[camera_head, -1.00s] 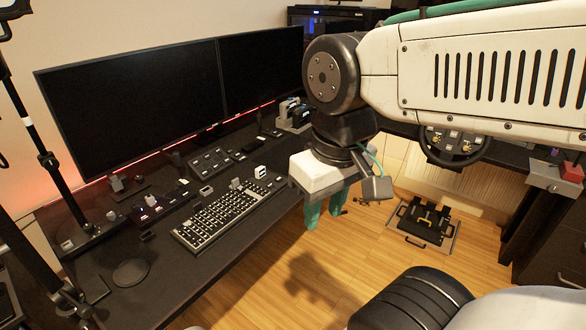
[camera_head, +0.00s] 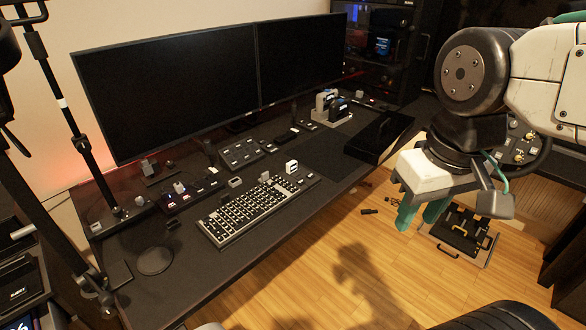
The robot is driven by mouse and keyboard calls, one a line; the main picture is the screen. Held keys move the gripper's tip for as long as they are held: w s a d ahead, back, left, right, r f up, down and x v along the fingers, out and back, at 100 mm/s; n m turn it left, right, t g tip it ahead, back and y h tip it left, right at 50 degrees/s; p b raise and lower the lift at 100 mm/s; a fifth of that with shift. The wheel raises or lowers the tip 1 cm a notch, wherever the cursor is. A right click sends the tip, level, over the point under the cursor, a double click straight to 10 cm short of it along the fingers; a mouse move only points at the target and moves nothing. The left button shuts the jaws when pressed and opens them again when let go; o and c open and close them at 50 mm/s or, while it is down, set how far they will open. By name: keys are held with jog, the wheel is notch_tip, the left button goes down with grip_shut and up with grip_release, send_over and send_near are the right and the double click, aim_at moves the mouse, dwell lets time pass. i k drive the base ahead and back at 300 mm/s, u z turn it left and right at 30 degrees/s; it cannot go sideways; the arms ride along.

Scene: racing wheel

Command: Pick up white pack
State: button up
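A small white block (camera_head: 291,167), which may be the white pack, stands at the far right end of the black keyboard (camera_head: 258,208). A smaller pale piece (camera_head: 264,177) is beside it to the left. I cannot tell for sure which thing is the white pack. My gripper (camera_head: 420,215) hangs at the right, past the desk's front edge and over the floor in the picture. Its two teal fingers point down and stand apart, with nothing seen between them. It is well to the right of the white block.
The black desk (camera_head: 210,265) carries two monitors (camera_head: 165,85), a control box (camera_head: 241,153), a grey-and-white holder (camera_head: 328,105) and a black tray (camera_head: 380,137). A black stand (camera_head: 60,130) rises at the left. A black case (camera_head: 460,233) lies on the floor below my gripper.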

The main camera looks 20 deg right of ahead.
aim_at(291, 166)
jog(key=z, duration=0.45)
jog(key=i, duration=0.5)
jog(key=z, duration=0.4)
